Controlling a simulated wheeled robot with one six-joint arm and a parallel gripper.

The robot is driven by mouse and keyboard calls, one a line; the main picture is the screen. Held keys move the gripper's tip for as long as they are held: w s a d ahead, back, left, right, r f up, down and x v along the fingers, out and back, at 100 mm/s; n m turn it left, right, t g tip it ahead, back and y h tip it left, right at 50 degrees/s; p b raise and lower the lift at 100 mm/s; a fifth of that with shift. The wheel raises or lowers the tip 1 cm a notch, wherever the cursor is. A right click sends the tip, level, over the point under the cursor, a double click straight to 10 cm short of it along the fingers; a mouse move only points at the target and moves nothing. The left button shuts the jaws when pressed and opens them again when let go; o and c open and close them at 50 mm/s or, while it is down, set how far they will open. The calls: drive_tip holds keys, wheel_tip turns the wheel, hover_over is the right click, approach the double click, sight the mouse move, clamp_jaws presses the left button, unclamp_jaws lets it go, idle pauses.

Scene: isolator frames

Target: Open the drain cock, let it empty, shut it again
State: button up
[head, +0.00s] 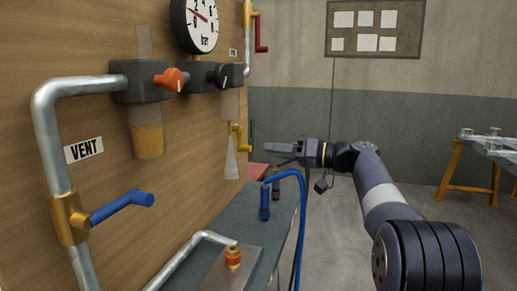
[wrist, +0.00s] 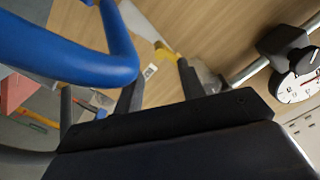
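In the head view a small yellow cock (head: 238,137) sits low on the wooden panel, above a clear funnel-shaped piece (head: 231,162); it looks like the drain cock, but no label on it is readable. Its handle position is too small to tell. A yellow fitting (wrist: 165,53) shows beyond my fingers in the wrist view. My gripper (head: 280,148) is right of the yellow cock, apart from it, pointing left toward the panel. In the wrist view its two fingers (wrist: 160,88) stand apart with nothing between them.
A blue hose (head: 297,205) arches below my gripper and crosses close at left in the wrist view (wrist: 65,50). A blue-handled valve (head: 122,207) marked VENT, an amber-filled bowl (head: 148,140), a red-handled valve (head: 261,38) and a gauge (head: 203,22) are on the panel. A bench (head: 262,232) stands below.

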sight(249, 149)
drive_tip(key=shift+v, duration=1.7)
drive_tip(key=shift+a, duration=0.1)
drive_tip(key=x, duration=1.1)
drive_tip(key=shift+s+f+b, duration=0.1)
drive_tip(key=shift+b, duration=0.2)
drive_tip(key=shift+s+m, duration=0.1)
drive_tip(key=shift+m, duration=0.2)
